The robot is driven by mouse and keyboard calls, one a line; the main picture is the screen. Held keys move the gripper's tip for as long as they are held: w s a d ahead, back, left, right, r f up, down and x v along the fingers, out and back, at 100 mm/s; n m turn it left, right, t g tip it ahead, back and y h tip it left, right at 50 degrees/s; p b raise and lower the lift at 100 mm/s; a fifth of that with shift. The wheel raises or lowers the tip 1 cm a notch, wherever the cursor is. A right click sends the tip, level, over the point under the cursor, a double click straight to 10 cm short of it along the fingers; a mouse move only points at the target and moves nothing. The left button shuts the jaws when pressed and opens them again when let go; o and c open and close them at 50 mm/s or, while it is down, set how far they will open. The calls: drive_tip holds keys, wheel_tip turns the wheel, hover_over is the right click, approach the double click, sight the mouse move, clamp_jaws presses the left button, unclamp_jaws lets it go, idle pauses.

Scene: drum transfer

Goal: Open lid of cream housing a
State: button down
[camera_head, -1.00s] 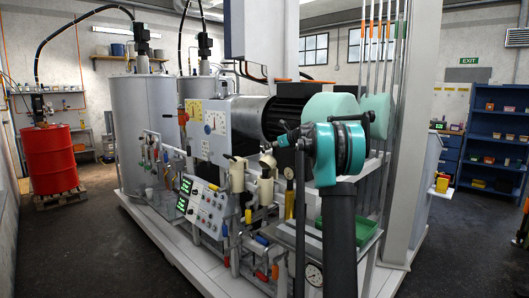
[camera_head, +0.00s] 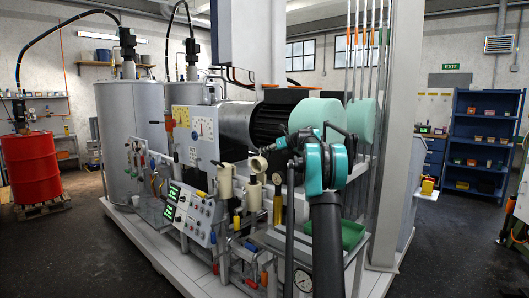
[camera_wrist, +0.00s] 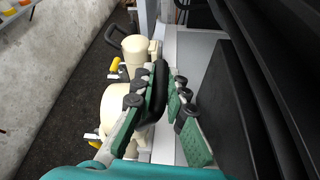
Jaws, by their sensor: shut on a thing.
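Two cream housings stand side by side at the front of the machine, a left one (camera_head: 226,184) and a right one (camera_head: 253,197). I cannot tell which is housing a. A cream lid (camera_head: 258,165) sits tilted at the top of the right housing. My gripper (camera_head: 282,147) is just right of this lid, partly hidden by my teal wrist. A large cream housing (camera_wrist: 115,105) lies below the fingers and a smaller-looking one (camera_wrist: 135,48) beyond.
A control panel (camera_head: 187,212) with screens and knobs is left of the housings. A green tray (camera_head: 350,234) and a pressure gauge (camera_head: 303,280) are at the machine's right front. A red drum (camera_head: 32,167) stands far left.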

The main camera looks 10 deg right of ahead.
drive_tip(key=c, duration=1.5)
unclamp_jaws()
drive_tip(key=shift+c, duration=0.2)
drive_tip(key=shift+d+r, duration=0.1)
drive_tip(key=shift+d, duration=0.05)
drive_tip(key=v, duration=1.1)
drive_tip(key=shift+s+d, duration=0.2)
drive_tip(key=shift+s, duration=0.2)
drive_tip(key=shift+r, duration=0.15)
